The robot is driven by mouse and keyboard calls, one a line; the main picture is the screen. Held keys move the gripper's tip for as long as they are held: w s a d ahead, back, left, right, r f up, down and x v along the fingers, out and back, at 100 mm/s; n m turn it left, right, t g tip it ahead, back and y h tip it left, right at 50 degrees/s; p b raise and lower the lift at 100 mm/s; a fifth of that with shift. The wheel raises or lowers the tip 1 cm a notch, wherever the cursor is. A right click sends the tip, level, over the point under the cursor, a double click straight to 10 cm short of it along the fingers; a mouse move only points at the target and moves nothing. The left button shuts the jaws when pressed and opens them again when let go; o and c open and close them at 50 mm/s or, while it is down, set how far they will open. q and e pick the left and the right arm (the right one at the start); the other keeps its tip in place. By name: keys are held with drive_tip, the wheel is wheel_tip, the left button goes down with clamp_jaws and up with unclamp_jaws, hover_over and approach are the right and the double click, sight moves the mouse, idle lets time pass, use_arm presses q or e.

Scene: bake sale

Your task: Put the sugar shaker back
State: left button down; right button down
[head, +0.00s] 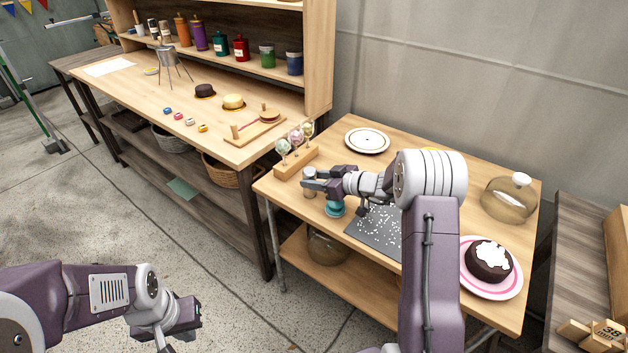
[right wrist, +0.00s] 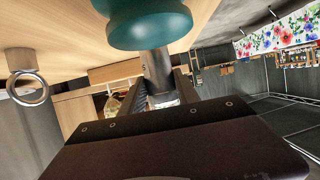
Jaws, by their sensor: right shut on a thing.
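The sugar shaker (head: 309,189) is a small grey cylinder near the left edge of the right-hand table, just in front of the cake pop stand. My right gripper (head: 311,180) is shut on it. In the right wrist view the shaker (right wrist: 157,70) shows between the two dark fingers. It looks upright; whether its base touches the table I cannot tell. A round teal piece (head: 335,209) is just right of the shaker; it looms large in the right wrist view (right wrist: 150,25). My left gripper (head: 182,318) is low at the left, away from the tables; its jaw opening is unclear.
A wooden stand with cake pops (head: 296,165) is close behind the shaker. A dark mat with white specks (head: 372,240) lies to the right. A white plate (head: 367,140), a glass dome (head: 508,200) and a chocolate cake (head: 489,260) on a pink plate are further off.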

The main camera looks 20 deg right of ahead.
drive_tip(key=c, duration=0.9)
unclamp_jaws()
